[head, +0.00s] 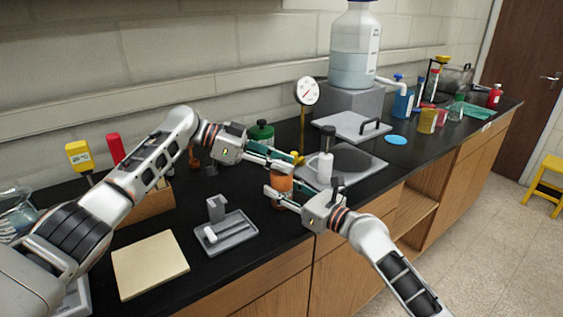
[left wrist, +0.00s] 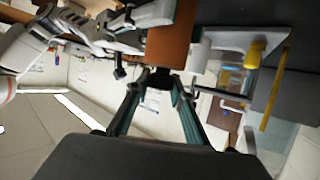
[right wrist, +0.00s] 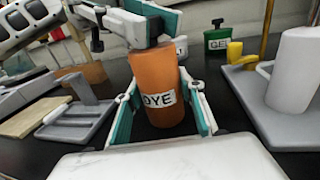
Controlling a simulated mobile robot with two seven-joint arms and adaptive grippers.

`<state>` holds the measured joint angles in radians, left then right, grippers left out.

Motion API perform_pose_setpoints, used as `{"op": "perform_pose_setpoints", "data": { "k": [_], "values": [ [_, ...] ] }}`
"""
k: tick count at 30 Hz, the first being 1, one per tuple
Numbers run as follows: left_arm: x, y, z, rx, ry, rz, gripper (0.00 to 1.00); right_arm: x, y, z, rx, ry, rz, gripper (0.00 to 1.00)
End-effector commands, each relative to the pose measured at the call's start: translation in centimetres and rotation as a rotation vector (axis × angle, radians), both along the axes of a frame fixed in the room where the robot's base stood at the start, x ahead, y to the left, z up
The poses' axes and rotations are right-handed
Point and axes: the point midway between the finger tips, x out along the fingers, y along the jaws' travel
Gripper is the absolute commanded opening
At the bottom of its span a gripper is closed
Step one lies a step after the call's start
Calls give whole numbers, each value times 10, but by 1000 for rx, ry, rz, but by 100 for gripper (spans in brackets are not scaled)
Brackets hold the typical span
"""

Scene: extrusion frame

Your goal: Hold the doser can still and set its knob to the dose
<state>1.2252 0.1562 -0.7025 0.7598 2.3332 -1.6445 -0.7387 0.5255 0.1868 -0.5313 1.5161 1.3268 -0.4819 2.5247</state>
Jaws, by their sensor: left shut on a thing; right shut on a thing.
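The doser can (head: 282,186) is an orange cylinder standing upright on the black bench. Its white label reads DYE in the right wrist view (right wrist: 157,88). My right gripper (head: 283,195) is shut around the can's body, one finger on each side. My left gripper (head: 289,162) is at the top of the can, its fingers shut on the knob there. In the left wrist view the fingertips meet at a small dark piece (left wrist: 158,78) at the end of the orange can. The knob is mostly hidden by the fingers, and I cannot read its setting.
A grey tray (head: 237,246) with an upright block and a cream board (head: 150,264) lie in front left. A green bottle (head: 261,132) stands behind the can. A grey stand with a white cylinder (head: 325,167) and a dial gauge (head: 306,92) are close right and behind.

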Motion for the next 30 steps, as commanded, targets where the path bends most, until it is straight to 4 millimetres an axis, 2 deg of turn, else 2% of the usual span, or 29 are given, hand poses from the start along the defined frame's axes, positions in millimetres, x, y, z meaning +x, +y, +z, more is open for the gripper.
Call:
{"op": "perform_pose_setpoints", "data": {
  "k": [1, 3, 12, 16, 30],
  "values": [
    [1, 2, -2, 4, 2, 3, 25, 0, 0, -1, 1, 2, 0, 13],
    [1, 2, -3, 4, 2, 3, 41, 0, 0, -1, 1, 2, 0, 13],
    [0, 0, -1, 2, 1, 0, 41, 0, 0, -1, -1, 2, 0, 13],
    [0, 0, 6, 1, -2, -1, 41, 0, 0, -1, -1, 2, 0, 13],
    [0, 0, 84, 2, -2, 0, 41, 0, 0, -1, -1, 2, -1, 13]
  ]
}}
